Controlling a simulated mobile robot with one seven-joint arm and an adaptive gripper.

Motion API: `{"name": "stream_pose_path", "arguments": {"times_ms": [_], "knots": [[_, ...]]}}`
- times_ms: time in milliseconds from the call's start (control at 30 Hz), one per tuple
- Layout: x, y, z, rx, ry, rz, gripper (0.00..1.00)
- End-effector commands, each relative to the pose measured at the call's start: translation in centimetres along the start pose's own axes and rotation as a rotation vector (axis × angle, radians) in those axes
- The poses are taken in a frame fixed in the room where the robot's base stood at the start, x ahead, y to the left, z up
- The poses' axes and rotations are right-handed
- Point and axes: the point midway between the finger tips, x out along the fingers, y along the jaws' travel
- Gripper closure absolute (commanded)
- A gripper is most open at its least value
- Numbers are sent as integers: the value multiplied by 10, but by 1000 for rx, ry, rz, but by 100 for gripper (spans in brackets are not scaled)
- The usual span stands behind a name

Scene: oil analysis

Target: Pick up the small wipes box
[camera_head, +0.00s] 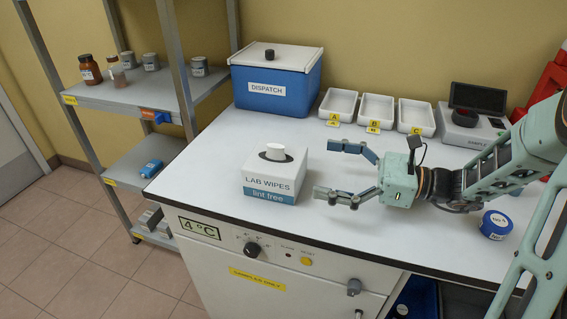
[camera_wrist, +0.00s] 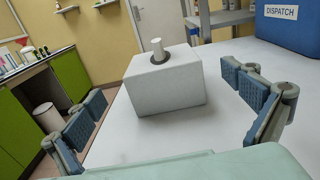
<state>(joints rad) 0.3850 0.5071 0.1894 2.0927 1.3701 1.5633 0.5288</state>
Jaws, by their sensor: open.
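The small wipes box (camera_head: 275,176) is a white box with a blue band, marked "LAB WIPES lint free", with a white tissue standing out of a dark oval opening on top. It stands upright on the white counter, left of my gripper (camera_head: 338,171). My gripper is open and empty, its two fingers pointing left towards the box, one behind the other in the head view. In the wrist view the box (camera_wrist: 165,85) lies ahead, between and beyond the fingers of my gripper (camera_wrist: 182,112). No finger appears to touch it.
A blue dispatch box (camera_head: 270,90) stands behind the wipes box. White trays (camera_head: 338,103) marked A, B and C line the back, beside a device with a screen (camera_head: 475,108). A blue-and-white round item (camera_head: 496,225) sits at the right. The counter's front edge (camera_head: 290,232) is near the box.

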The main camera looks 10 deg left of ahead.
Motion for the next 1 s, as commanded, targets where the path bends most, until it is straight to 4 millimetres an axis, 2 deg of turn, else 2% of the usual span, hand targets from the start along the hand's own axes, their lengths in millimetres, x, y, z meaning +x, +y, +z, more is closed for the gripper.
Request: {"name": "stream_pose_path", "arguments": {"times_ms": [167, 400, 633, 833, 1000], "knots": [[6, 0, -4, 29, -22, 9, 0], [43, 1, -5, 27, -22, 10, 0], [62, 1, -6, 27, -22, 9, 0], [92, 2, -9, 26, -20, 10, 0], [105, 2, -7, 26, -20, 8, 0]]}}
